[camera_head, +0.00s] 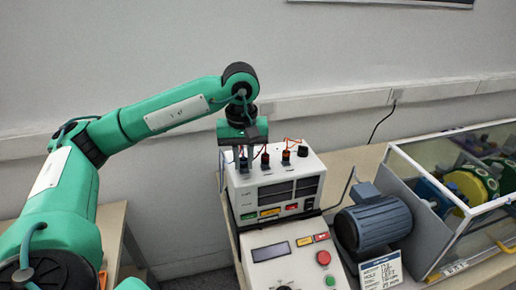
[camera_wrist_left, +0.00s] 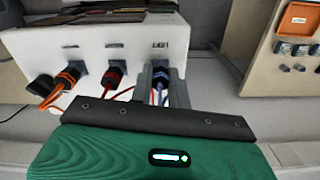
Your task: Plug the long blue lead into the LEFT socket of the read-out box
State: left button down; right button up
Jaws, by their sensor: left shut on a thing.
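The white read-out box (camera_head: 282,186) stands on the bench, with a row of plugs along its top. My left gripper (camera_head: 243,165) points down at the leftmost position of this row. It is shut on the blue plug of the long lead, which shows between the fingers in the left wrist view (camera_wrist_left: 160,76). The plug is at the socket under the rightmost label in that view; I cannot tell how deep it sits. A red plug (camera_head: 265,157) and an orange-leaded plug (camera_head: 285,156) are in the neighbouring positions. My right gripper is not in view.
A black knob (camera_head: 302,151) is at the row's right end. A control box (camera_head: 293,262) with buttons stands in front. A blue-grey motor (camera_head: 373,222) and a clear-walled case (camera_head: 462,185) are to the right. Thin leads run close to my gripper.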

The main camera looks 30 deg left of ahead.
aim_at(244, 159)
pick_arm(q)
jog(key=shift+m+b, duration=1.15)
jog(key=shift+m, duration=0.85)
jog(key=c, duration=1.3)
grip_release()
jog(key=shift+o, duration=0.2)
jog(key=shift+r, duration=0.1)
jog(key=shift+r+p, duration=1.35)
jog(key=shift+r, duration=1.05)
jog(key=shift+r, duration=0.1)
notch_tip(244, 159, up, 14)
jog(key=p, duration=0.3)
jog(key=shift+f, duration=0.2)
